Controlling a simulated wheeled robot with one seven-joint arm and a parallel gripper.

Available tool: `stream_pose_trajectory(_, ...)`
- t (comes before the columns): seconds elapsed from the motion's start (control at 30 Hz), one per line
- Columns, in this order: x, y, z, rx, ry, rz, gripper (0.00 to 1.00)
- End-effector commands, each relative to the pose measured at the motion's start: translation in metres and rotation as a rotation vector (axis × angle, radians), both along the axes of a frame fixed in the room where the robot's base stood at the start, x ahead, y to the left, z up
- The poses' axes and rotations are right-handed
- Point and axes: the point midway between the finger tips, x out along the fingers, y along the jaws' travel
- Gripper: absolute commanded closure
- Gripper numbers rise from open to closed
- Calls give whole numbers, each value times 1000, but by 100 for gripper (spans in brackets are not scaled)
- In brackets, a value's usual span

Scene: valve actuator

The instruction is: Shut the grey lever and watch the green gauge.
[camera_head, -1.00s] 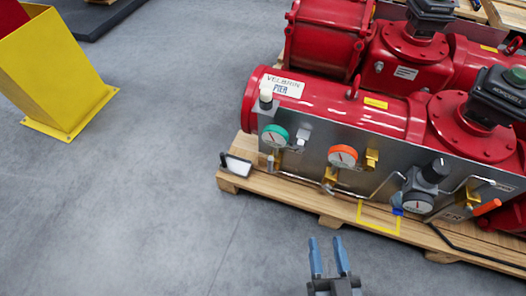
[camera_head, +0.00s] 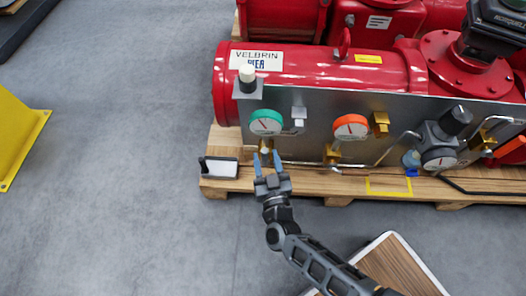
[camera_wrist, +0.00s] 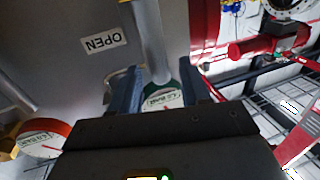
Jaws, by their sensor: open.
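The green-rimmed gauge (camera_head: 266,122) is on the grey panel at the left, its dial facing me. It also shows between my fingers in the wrist view (camera_wrist: 163,97). My gripper (camera_head: 267,160) is open just below this gauge. In the wrist view a grey bar (camera_wrist: 153,45), which looks like the grey lever, runs between the two fingers (camera_wrist: 158,90) towards the gauge. I cannot tell whether a finger touches it. In the head view the fingers largely hide the lever.
An orange-rimmed gauge (camera_head: 350,127) and a dark regulator (camera_head: 441,143) are further right on the panel. A red actuator (camera_head: 310,69) lies behind it.

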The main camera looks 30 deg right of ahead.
Motion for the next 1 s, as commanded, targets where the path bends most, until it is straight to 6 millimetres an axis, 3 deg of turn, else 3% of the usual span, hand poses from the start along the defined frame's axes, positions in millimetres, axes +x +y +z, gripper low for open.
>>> stream_pose_trajectory(0.2,22,-8,-1,1,0,0,53)
stream_pose_trajectory(0.57,26,-10,0,1,1,1,54)
stream_pose_trajectory(1.0,26,-10,0,1,1,1,97)
